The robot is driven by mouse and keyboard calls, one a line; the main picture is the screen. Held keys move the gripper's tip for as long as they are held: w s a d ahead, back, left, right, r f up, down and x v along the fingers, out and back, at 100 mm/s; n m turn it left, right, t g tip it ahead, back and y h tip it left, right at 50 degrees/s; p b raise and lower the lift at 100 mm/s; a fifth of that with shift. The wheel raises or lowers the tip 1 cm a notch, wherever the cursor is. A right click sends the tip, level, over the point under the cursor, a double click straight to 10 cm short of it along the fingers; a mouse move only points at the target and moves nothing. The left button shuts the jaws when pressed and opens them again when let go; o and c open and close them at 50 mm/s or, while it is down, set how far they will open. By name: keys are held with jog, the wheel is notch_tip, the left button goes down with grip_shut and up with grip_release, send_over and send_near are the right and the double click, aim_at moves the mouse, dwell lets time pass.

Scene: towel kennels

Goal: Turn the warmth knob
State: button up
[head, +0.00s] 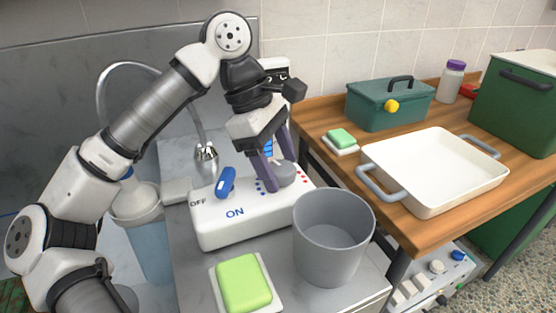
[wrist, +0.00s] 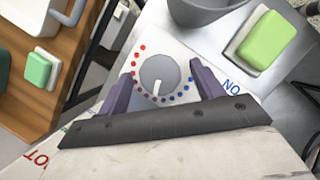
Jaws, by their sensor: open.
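The warmth knob (head: 284,173) is a round grey dial on top of a white control box (head: 240,224), ringed by red and blue dots. In the wrist view the knob (wrist: 158,74) has a white pointer mark toward the bottom of the picture. My gripper (head: 277,172) is above the box with its purple fingers spread. In the wrist view my gripper (wrist: 160,88) has one finger on each side of the knob, with gaps visible between. I cannot tell whether the fingertips are level with the knob. A blue switch lever (head: 226,182) stands between OFF and ON.
A grey bin (head: 333,236) stands right in front of the box. A green sponge on a dish (head: 243,283) lies at the front. A wooden table (head: 425,238) at right holds a white pan (head: 434,172), a teal toolbox (head: 388,106) and another sponge (head: 341,138).

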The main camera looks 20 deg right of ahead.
jog(key=p+v, duration=0.1)
jog(key=v, duration=1.2)
jog(key=shift+r+p, duration=0.3)
jog(key=shift+p, duration=0.05)
jog(key=shift+a+f, duration=0.1)
jog(key=shift+a, duration=0.05)
